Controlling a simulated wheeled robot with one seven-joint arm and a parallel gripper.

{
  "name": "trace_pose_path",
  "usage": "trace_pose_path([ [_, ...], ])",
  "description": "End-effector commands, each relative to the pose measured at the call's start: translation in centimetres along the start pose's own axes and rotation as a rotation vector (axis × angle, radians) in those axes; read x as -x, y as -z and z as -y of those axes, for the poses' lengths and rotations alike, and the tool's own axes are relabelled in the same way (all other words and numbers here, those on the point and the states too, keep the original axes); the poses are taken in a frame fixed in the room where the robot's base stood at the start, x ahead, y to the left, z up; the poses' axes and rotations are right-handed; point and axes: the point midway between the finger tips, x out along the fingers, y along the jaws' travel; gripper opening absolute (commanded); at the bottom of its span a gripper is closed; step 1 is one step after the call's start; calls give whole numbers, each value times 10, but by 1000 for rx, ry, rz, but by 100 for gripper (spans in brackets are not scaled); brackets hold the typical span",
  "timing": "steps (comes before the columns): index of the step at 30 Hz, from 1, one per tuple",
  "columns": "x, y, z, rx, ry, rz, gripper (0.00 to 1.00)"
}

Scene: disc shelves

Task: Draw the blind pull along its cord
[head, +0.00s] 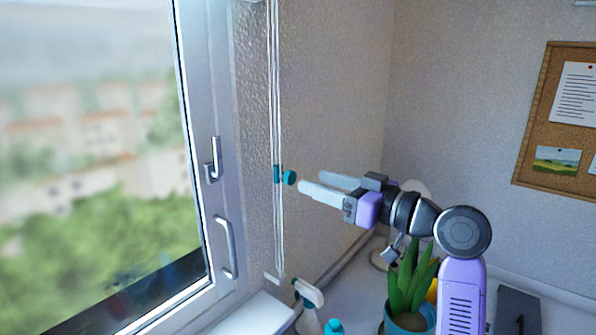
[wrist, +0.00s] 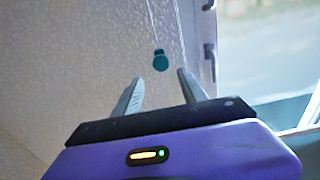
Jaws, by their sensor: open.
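The blind pull is a small teal piece with a round knob (head: 290,178) on a pale vertical cord (head: 279,226) beside the window. In the wrist view the teal pull (wrist: 160,61) shows ahead of the fingertips, roughly midway between them. My gripper (head: 312,184) is open and empty, with its fingers pointing left at the knob. In the head view the fingertips are close to the knob, with what looks like a small gap. The wrist view shows both fingers of my gripper (wrist: 158,83) spread apart, with nothing between them.
The window frame (head: 197,120) with its handles stands left of the cord. Below are a spray bottle (head: 308,305), a potted plant (head: 408,290) and a dark box (head: 518,310) on the counter. A cork board (head: 535,120) hangs on the right wall.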

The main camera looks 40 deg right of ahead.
Motion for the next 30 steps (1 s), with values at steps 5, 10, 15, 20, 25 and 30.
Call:
trace_pose_path([
  [5, -10, -4, 4, 16, 13, 22, 49],
  [10, -36, -3, 4, 14, 12, 21, 49],
  [15, -60, -4, 3, 15, 10, 20, 49],
  [20, -74, -6, 3, 15, 8, 20, 49],
  [25, -78, -6, 3, 16, 7, 19, 49],
  [30, -78, -6, 3, 16, 7, 19, 49],
])
